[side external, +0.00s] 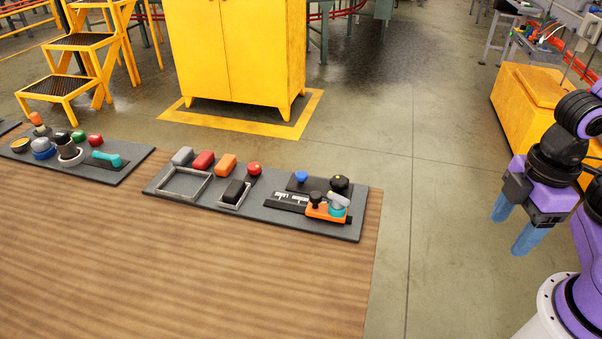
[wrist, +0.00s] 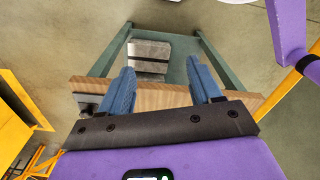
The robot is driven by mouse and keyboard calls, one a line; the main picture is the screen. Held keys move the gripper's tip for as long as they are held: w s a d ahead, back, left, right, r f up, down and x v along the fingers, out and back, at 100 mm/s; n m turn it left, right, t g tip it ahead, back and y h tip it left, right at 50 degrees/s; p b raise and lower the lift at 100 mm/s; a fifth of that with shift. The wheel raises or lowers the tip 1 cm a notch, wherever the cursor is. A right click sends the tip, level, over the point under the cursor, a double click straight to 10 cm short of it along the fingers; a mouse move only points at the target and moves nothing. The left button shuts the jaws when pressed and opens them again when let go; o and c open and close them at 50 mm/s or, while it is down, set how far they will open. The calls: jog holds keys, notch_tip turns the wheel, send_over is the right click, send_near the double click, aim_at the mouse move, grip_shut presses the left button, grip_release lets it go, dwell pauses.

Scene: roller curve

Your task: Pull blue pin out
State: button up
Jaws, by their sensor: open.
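The blue pin (side external: 301,176) shows as a small blue knob at the back of the grey panel (side external: 262,206) on the wooden table, in the side external view. It appears seated in a dark block on the panel. My gripper (side external: 514,228) is open and empty, with its blue fingers pointing down at the right, clear of the table's right edge and well apart from the pin. In the wrist view, my two blue fingers (wrist: 163,88) are spread apart with nothing between them. The pin cannot be made out in the wrist view.
Beside the pin are a black knob (side external: 340,183) and an orange slider with a teal part (side external: 327,207). Red and orange blocks (side external: 226,164) stand to the left. A second panel (side external: 70,158) lies at the far left. The table front (side external: 180,270) is bare.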

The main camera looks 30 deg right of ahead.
jog(key=w+a+r+m, duration=0.2)
jog(key=w+a+r, duration=0.2)
jog(key=w+a, duration=0.65)
jog(key=m, duration=0.5)
send_over(303, 174)
notch_tip(303, 174, down, 2)
notch_tip(303, 174, down, 17)
jog(key=shift+f, duration=0.1)
